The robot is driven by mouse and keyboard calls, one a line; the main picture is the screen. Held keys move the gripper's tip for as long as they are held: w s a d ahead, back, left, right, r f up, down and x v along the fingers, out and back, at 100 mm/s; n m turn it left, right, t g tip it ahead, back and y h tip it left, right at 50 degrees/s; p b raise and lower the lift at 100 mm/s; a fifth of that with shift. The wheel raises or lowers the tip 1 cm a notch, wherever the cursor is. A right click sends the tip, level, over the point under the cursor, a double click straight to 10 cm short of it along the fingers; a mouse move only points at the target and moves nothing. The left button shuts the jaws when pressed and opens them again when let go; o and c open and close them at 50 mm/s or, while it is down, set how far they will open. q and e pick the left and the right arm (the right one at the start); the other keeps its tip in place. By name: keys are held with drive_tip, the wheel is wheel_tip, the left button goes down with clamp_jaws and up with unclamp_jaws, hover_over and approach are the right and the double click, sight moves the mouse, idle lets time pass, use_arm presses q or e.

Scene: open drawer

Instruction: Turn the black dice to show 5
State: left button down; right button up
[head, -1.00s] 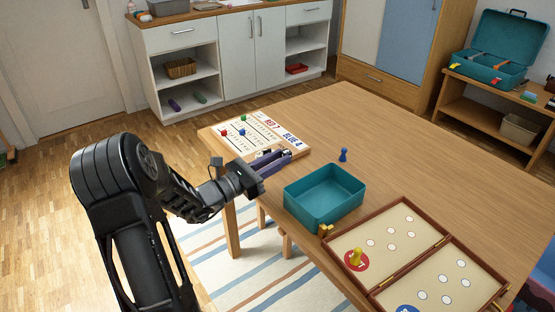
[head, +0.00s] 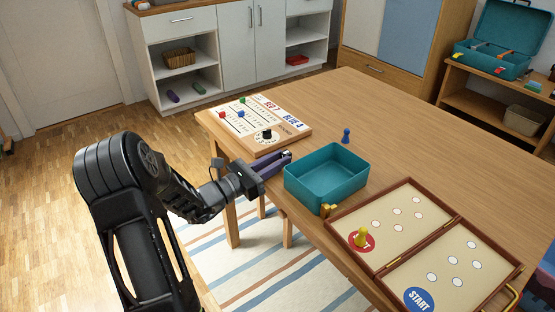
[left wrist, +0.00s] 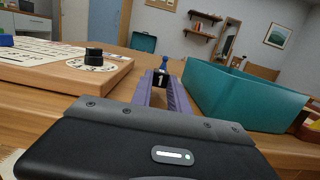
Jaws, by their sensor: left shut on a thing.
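The black dice (left wrist: 160,79) is between the fingertips of my left gripper (left wrist: 161,88) in the left wrist view, with a white 1 on the side facing that camera. Its other sides cannot be read. In the head view my left gripper (head: 281,158) has its purple fingers over the table edge, between the score board and the teal tray, and the dice (head: 287,154) is a small dark spot at the tips. The gripper is shut on the dice. My right gripper is not in view.
A teal tray (head: 327,196) stands right of the fingers. The score board (head: 291,141) with a black dial knob (head: 267,134) lies behind them. A blue pawn (head: 346,135) stands beyond the tray. An open game board (head: 361,257) lies at front right. The table's back right is clear.

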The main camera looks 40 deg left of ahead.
use_arm(q)
drive_tip(key=c, duration=1.2)
unclamp_jaws()
drive_tip(key=v, duration=0.6)
drive_tip(key=shift+s+a+f, duration=0.1)
drive_tip(key=shift+v, duration=0.75)
drive_tip(key=shift+s, duration=0.15)
